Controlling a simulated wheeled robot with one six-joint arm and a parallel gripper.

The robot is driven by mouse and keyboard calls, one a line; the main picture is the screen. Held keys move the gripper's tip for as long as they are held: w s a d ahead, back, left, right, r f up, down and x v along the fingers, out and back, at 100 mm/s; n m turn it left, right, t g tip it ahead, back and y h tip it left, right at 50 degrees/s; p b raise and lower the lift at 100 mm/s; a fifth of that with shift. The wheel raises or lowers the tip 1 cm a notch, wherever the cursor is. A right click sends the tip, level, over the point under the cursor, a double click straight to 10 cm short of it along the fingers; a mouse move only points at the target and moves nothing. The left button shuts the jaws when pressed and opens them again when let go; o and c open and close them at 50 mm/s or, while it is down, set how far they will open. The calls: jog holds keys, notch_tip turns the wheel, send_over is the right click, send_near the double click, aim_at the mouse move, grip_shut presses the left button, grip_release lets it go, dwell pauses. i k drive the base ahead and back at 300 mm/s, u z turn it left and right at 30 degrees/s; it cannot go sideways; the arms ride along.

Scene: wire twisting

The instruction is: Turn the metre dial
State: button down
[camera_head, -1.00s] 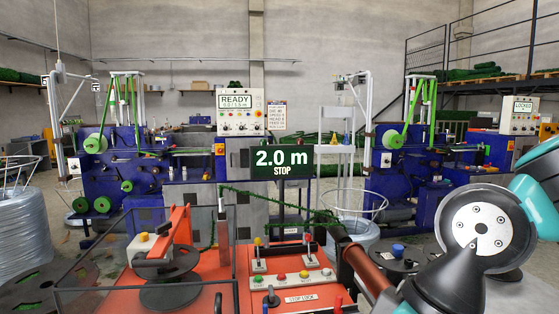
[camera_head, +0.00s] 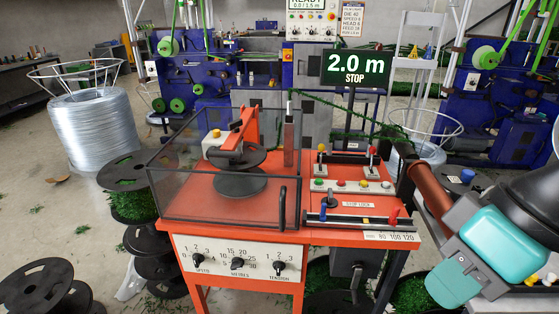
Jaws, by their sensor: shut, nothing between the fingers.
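The metre dial (camera_head: 237,263) is the middle black knob on the white front panel (camera_head: 208,254) of the orange machine. The word METRES is under it and small numbers ring it. Its pointer direction is too small to read surely. The speed dial (camera_head: 198,260) is on its left and the tension dial (camera_head: 279,268) on its right. The display (camera_head: 356,69) reads 2.0 m, STOP. Teal and dark links of my arm show at the right, well away from the dial. My gripper's fingers are not in view.
A clear guard box (camera_head: 175,190) covers the machine's left top. Black reels (camera_head: 50,287) lie on the floor at left, near a wire coil (camera_head: 95,128). The space before the panel looks clear.

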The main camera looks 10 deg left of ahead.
aim_at(238, 263)
jog(key=k, duration=1.25)
jog(key=u, duration=0.75)
jog(key=i, duration=1.15)
jog(key=z, duration=0.65)
